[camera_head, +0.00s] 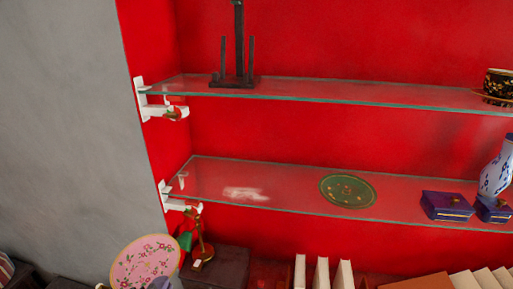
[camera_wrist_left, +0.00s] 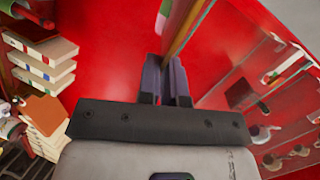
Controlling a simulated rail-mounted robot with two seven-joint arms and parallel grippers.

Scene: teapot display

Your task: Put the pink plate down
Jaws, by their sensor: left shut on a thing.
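The pink plate (camera_head: 145,262) with a flower pattern and a light rim shows at the bottom left of the head view, tilted up with its face towards the camera. My left gripper (camera_head: 163,284) is shut on its lower edge; only a small part of the gripper shows there. In the left wrist view my left gripper (camera_wrist_left: 166,82) has its dark fingers around the plate (camera_wrist_left: 188,25), which is seen nearly edge-on and rises out of the top of the picture. The plate is held in front of and below the glass shelves. My right gripper is not in view.
A dark stand (camera_head: 238,80) is on the upper glass shelf (camera_head: 330,95). The lower glass shelf (camera_head: 270,204) holds a green plate (camera_head: 347,190), blue boxes (camera_head: 447,206) and a vase (camera_head: 496,170). Books (camera_head: 322,272) are below.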

